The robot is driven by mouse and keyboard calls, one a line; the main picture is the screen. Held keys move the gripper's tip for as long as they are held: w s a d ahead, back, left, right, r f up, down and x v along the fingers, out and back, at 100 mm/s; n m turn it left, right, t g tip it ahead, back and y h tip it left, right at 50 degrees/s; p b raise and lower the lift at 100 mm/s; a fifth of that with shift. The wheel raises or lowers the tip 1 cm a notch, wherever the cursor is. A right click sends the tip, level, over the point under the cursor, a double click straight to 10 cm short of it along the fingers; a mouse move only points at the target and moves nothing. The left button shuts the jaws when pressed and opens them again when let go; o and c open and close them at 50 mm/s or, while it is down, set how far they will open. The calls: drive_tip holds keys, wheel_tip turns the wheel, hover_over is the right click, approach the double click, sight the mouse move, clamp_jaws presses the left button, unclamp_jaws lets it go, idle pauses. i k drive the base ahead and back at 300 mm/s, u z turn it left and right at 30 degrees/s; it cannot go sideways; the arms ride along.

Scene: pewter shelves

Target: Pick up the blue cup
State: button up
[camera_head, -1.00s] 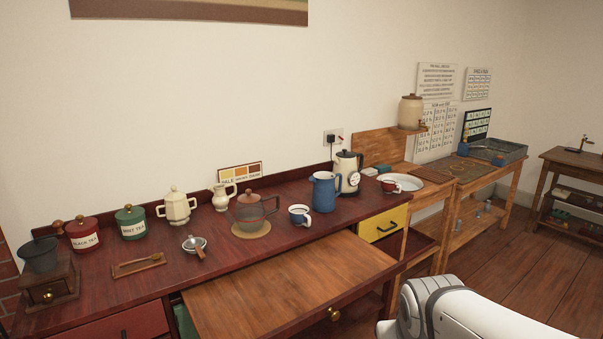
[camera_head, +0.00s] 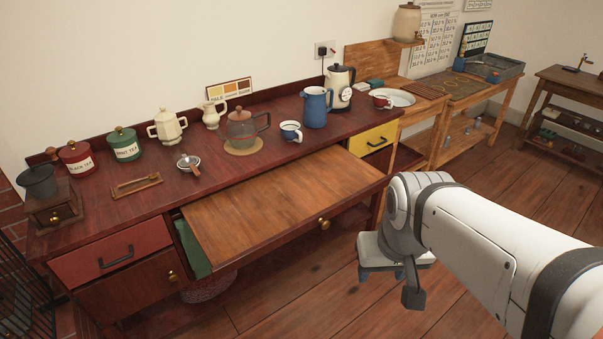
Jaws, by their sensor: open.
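My gripper (camera_head: 389,284) hangs below my white arm at the lower right, over the floor in front of the desk. It is open and empty, well apart from the cup. Part of the gripper is hidden by the wrist.
A wooden pull-out board (camera_head: 285,200) juts from the desk front below the cup. A black and white kettle (camera_head: 340,87) stands behind the jug. A spoon tray (camera_head: 137,185) and a strainer (camera_head: 188,162) lie to the left.

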sight(293, 134)
drive_tip(key=z, duration=0.05)
drive_tip(key=i, duration=1.2)
